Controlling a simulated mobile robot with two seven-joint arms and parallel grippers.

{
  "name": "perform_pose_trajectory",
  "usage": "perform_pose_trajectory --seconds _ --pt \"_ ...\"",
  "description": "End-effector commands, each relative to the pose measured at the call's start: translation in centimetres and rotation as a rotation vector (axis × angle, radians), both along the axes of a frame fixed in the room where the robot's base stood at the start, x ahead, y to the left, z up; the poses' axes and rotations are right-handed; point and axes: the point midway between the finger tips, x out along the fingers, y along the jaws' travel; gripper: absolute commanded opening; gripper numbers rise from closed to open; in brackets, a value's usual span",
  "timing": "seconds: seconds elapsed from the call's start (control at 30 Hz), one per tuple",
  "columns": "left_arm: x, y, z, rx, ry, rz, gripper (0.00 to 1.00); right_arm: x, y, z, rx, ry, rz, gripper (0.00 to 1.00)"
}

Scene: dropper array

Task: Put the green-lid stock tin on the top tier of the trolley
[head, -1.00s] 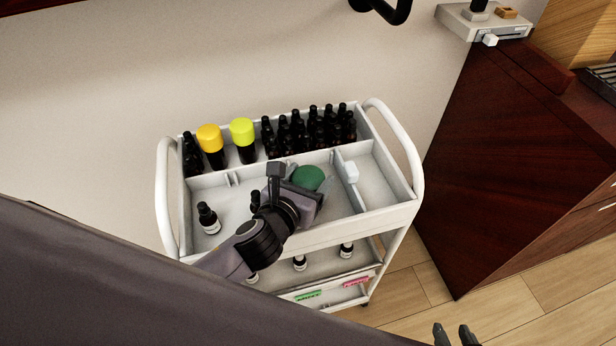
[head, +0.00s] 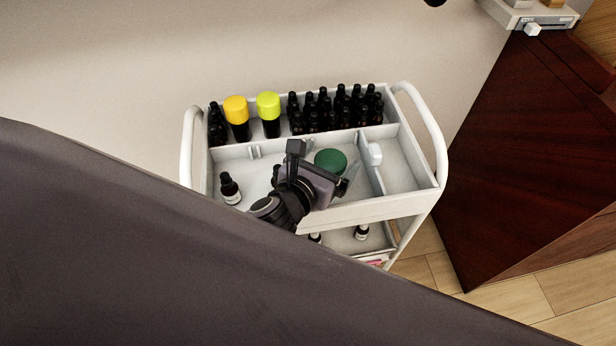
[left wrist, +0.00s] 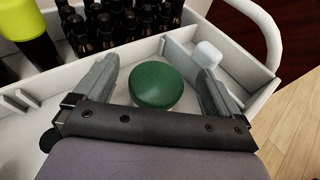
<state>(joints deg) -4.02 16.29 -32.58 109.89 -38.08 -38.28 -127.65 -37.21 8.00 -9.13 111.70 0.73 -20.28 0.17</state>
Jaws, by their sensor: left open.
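The green-lid stock tin (head: 330,161) sits in the middle compartment of the trolley's top tier (head: 372,212). In the left wrist view the tin's round green lid (left wrist: 157,86) shows between the two fingers. My left gripper (head: 338,172) is over that compartment at the tin. Its fingers are open, one on each side of the tin, with a gap visible beside the lid in the left wrist view (left wrist: 157,95). The tin's lower side is hidden under its lid. My right gripper is not in view.
A back row holds several dark bottles (head: 340,108), one with an orange cap (head: 236,109) and one with a yellow-green cap (head: 268,105). A dropper bottle (head: 230,188) stands left of my gripper. A white object (head: 374,154) is at the right divider.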

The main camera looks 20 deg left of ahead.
Motion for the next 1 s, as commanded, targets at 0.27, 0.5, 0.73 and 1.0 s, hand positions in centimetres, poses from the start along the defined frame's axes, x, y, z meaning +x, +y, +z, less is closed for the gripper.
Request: perform_pose_trajectory --seconds 0.27,0.5,0.73,1.0 --pt "-5.5 0.6 1.7 0.000 0.002 -0.002 0.97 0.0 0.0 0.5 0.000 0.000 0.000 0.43" --pt "-8.9 1.0 2.7 0.000 0.001 -0.001 0.97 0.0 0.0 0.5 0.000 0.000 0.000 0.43" --pt "-10.0 1.1 3.1 -0.001 -0.001 0.000 0.97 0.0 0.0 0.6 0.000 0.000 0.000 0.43" --pt "-10.0 1.1 3.2 -0.001 -0.001 0.000 0.97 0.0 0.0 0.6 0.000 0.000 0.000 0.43"
